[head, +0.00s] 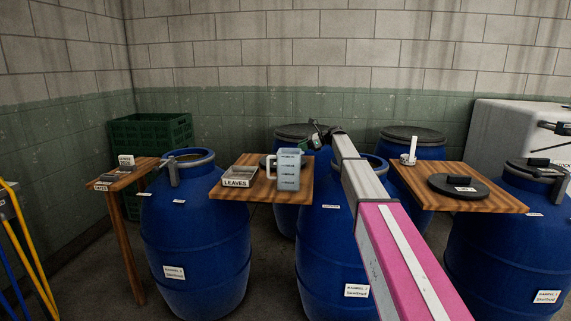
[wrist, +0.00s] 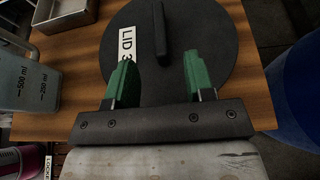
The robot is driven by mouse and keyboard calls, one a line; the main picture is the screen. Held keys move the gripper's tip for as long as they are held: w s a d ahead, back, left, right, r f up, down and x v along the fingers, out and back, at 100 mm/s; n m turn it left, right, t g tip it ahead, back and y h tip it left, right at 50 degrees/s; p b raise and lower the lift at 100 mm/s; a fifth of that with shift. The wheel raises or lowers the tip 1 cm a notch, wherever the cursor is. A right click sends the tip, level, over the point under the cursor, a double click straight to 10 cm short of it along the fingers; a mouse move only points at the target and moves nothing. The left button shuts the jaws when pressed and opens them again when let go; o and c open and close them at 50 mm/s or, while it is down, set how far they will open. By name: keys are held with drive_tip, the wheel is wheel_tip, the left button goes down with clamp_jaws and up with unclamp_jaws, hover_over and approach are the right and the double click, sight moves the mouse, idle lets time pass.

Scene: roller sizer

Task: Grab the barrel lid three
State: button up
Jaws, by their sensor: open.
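The barrel lid three (wrist: 215,35) is a dark round disc with a white "LID 3" label and a raised bar handle (wrist: 162,32). It lies flat on a wooden board (wrist: 262,85) in the wrist view. In the head view most of it is hidden behind the measuring jug. My gripper (wrist: 159,65) is open, its two green fingers over the lid on either side of the line of the handle. The near end of the handle lies between the fingertips. I cannot tell the height between fingers and lid. My gripper also shows in the head view (head: 316,136).
A measuring jug (head: 289,170) and a tray labelled "LEAVES" (head: 239,175) stand on the same board, left of the lid in the wrist view. Blue barrels (head: 195,235) stand around. Another dark lid (head: 445,184) lies on the right board (head: 500,202).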

drive_tip(key=x, duration=0.9)
drive_tip(key=shift+f, duration=0.25)
clamp_jaws()
